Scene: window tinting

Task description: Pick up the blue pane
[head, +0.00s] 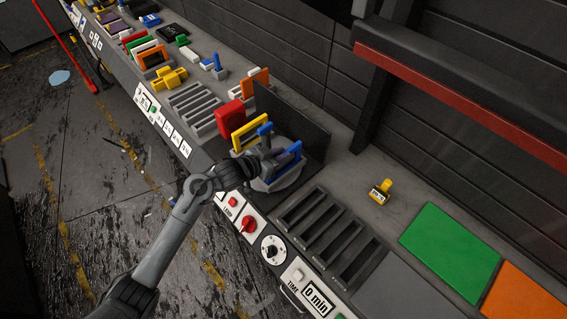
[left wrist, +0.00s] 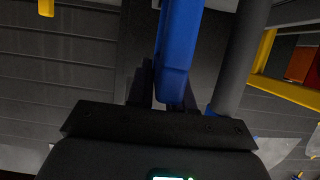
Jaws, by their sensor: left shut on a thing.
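The blue pane (head: 291,157) is a blue-framed piece on the round grey turntable (head: 285,181), at its right side. My left gripper (head: 268,158) is over the turntable, beside the blue pane. In the left wrist view a blue piece (left wrist: 179,50) stands upright between the dark fingers, which are shut on it. The fingertips are largely hidden behind it. A yellow-framed pane (head: 250,131) stands on the turntable's far side, with a small blue part (head: 265,129) next to it. My right gripper is not in view.
A dark upright panel (head: 292,118) stands behind the turntable. An empty slotted rack (head: 327,236) is to the right, another (head: 194,107) to the left. A small yellow piece (head: 380,191) lies on the bench near the green square (head: 450,246). Controls line the front edge.

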